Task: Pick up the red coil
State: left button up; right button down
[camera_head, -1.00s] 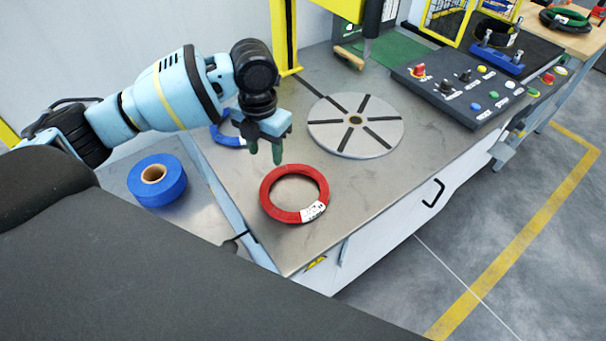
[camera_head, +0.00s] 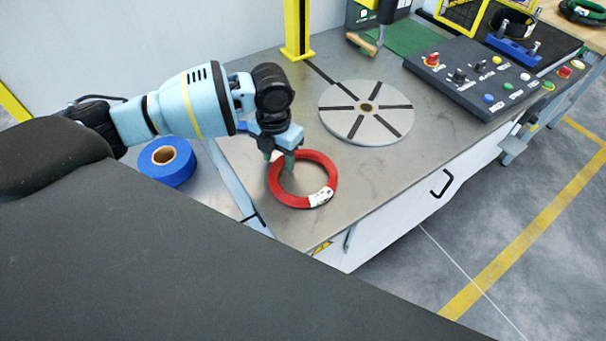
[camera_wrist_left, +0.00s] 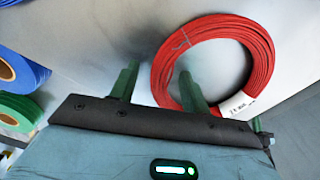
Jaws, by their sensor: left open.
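The red coil (camera_head: 329,180) lies flat on the metal table and carries a white label. It also shows in the left wrist view (camera_wrist_left: 262,52), at the upper right. My left gripper (camera_head: 278,167) is open at the coil's left side. In the left wrist view its two green fingers (camera_wrist_left: 157,88) are apart, one outside the ring and one overlapping the ring's lower left part. I cannot tell how far down the fingertips reach or whether they touch the coil. My right gripper is not in view.
A grey slotted disc (camera_head: 350,128) lies behind the coil. A blue tape roll (camera_head: 167,172) sits at the left. A control panel (camera_head: 470,85) stands at the back right, and a yellow post (camera_head: 297,28) rises at the back. The table right of the coil is clear.

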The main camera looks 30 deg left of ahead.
pick_arm(q)
jog(key=shift+f, duration=0.15)
grip_shut()
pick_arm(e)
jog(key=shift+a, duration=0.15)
